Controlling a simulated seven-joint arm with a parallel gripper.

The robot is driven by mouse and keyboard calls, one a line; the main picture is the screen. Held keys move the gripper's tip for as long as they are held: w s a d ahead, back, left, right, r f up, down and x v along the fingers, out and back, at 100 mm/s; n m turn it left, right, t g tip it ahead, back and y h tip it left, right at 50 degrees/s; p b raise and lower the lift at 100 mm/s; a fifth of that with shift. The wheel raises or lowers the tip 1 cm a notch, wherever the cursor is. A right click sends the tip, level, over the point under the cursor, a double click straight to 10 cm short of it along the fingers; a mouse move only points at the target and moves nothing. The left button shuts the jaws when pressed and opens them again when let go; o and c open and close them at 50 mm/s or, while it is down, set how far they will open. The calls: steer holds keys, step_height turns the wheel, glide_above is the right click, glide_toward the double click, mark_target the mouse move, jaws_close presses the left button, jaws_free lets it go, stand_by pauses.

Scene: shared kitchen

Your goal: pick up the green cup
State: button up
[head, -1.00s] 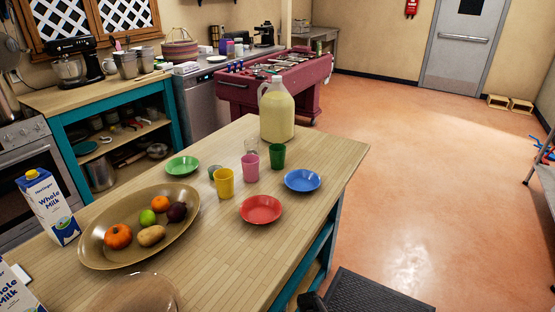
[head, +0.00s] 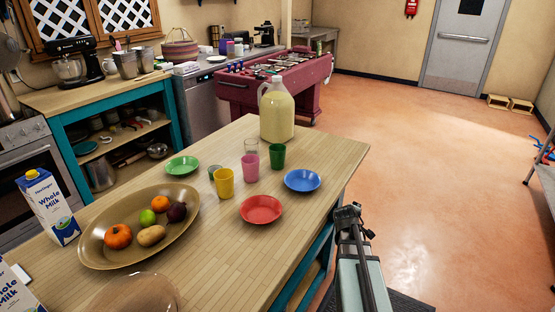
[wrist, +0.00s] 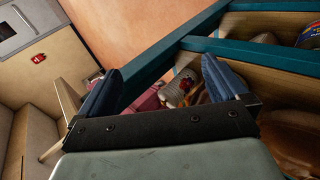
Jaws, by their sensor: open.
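The green cup (head: 277,156) stands upright on the wooden table (head: 215,262), just right of a pink cup (head: 250,168) and in front of a large jug (head: 277,112). My arm shows at the lower right of the head view, beside the table's right edge, well short of the green cup. In the wrist view my gripper (wrist: 165,90) has its two blue fingers spread wide with nothing held between them. The green cup cannot be made out in the wrist view.
A yellow cup (head: 224,183), clear glasses, a red plate (head: 261,209) and a blue plate (head: 302,180) stand near the green cup. A fruit platter (head: 100,255) is at left. The wrist view shows teal table framing (wrist: 165,53). Open floor (head: 425,200) lies right.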

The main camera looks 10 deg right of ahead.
steer(key=w+d+r+n+t+h, duration=0.1)
steer(key=w+r+n+t, duration=0.2)
steer(key=r, duration=0.8)
steer(key=w+d+r+n+t+h, duration=0.1)
steer(key=w+r+n, duration=0.35)
steer(key=r, duration=0.65)
steer(key=w+a+n, duration=0.1)
steer(key=a+n, duration=0.1)
steer(key=a, duration=0.2)
steer(key=w+a+r+n, duration=0.1)
steer(key=a+n, duration=0.2)
steer(key=a, duration=0.2)
steer(key=a+r+n+y, duration=0.1)
steer(key=a+n, duration=0.1)
steer(key=a, duration=0.2)
steer(key=shift+w+a+n+t, duration=0.25)
steer(key=shift+w+a+t, duration=0.15)
steer(key=w+a+r+n+y, duration=0.15)
steer(key=a+n, duration=0.65)
steer(key=a, duration=0.8)
glide_toward(279, 148)
steer(key=shift+n+t+y, duration=0.25)
steer(key=shift+n+t, duration=0.05)
steer(key=x, duration=0.7)
steer(key=shift+s+d+f, duration=0.1)
steer(key=c, duration=1.1)
